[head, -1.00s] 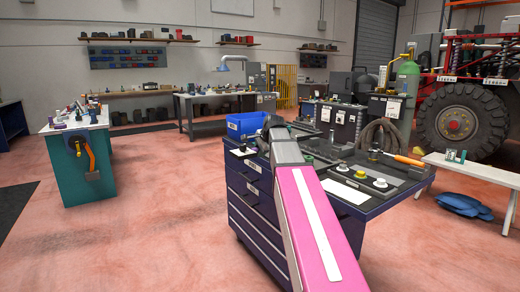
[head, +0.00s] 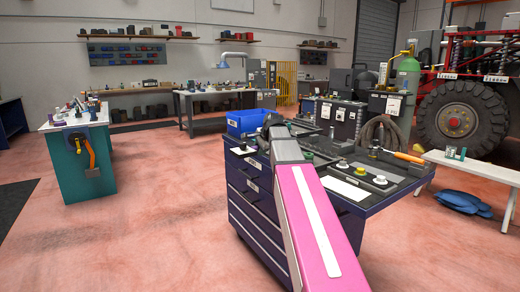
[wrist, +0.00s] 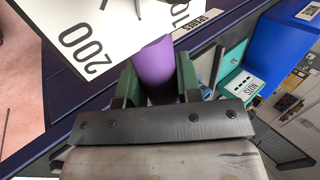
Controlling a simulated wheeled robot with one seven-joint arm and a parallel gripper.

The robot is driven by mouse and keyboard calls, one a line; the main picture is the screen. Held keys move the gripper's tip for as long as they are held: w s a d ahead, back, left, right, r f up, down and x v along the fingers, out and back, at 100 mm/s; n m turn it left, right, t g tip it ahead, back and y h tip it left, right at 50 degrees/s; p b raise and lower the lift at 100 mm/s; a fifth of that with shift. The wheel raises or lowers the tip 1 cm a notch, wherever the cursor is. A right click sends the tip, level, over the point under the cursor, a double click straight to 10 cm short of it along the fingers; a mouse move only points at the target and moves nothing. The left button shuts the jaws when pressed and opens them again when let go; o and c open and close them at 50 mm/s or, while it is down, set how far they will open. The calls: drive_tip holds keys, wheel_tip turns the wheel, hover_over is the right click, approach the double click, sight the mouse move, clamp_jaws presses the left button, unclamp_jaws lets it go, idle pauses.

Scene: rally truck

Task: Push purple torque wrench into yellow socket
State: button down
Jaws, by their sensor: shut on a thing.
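The purple torque wrench (wrist: 155,62) shows in the wrist view as a smooth purple cylinder between the green fingers of my gripper (wrist: 157,82). My gripper is shut on it. The wrench's other end is hidden behind the gripper body. In the head view my pink arm reaches over the navy tool cart, and the wrench and fingertips cannot be made out there. A yellow round piece (head: 361,169), which looks like the yellow socket, sits between two white ones on a dark strip on the cart top. It is to the right of my arm and apart from my gripper.
The navy cart (head: 250,205) carries a blue bin (head: 246,122) at its back left. A white card marked 200 (wrist: 100,35) lies by the wrench, and a teal box (wrist: 243,85) is to its right. A hose and black cases stand behind. Open floor lies left of the cart.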

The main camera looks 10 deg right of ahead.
drive_tip(key=shift+f, duration=0.8)
drive_tip(key=shift+r, duration=1.55)
idle(0.6)
drive_tip(key=shift+r, duration=2.5)
drive_tip(key=shift+s, duration=0.1)
